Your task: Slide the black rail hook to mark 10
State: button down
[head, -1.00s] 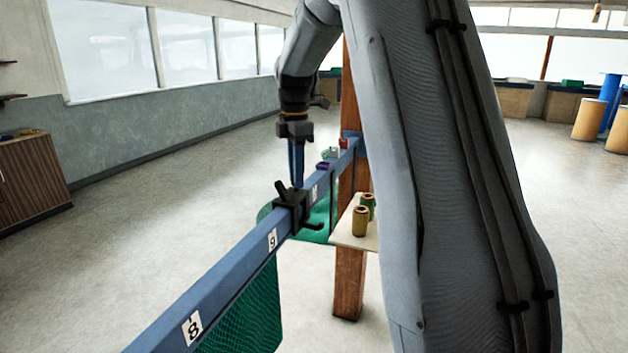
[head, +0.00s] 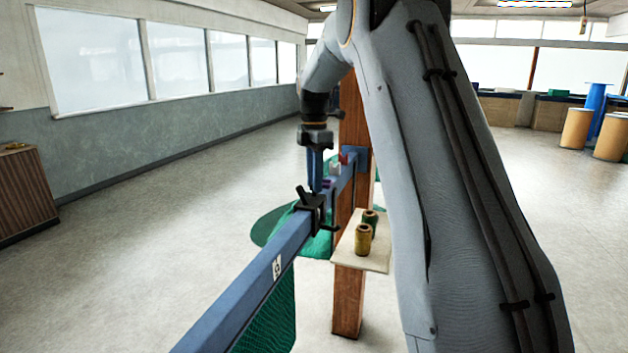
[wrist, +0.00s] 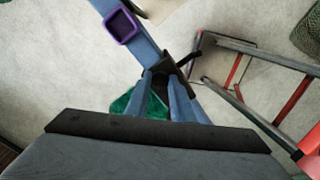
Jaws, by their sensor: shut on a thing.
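The black rail hook (head: 311,208) sits around the blue rail (head: 262,262), and it shows in the wrist view (wrist: 184,69). My gripper (head: 317,188) points down from above and is shut on the hook's upper part; its blue fingers also show in the wrist view (wrist: 168,82). A white plate (head: 277,268), marked 9 in the earlier view, is on the rail's side, on the near side of the hook. No plate marked 10 can be read now; the hook covers the stretch beyond the 9.
A purple square ring (wrist: 122,26) is around the rail beyond the hook. Red and white pieces (head: 339,163) sit farther along, near the wooden post (head: 349,300). A small shelf (head: 376,258) holds twine spools (head: 363,239). Green netting (head: 272,315) hangs below.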

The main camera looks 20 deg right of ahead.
jog(key=c, duration=1.5)
grip_release()
jog(key=shift+w+d, duration=0.2)
jog(key=shift+c, duration=0.2)
jog(key=shift+a, duration=0.1)
jog(key=shift+r+b, duration=1.6)
jog(key=shift+r, duration=2.35)
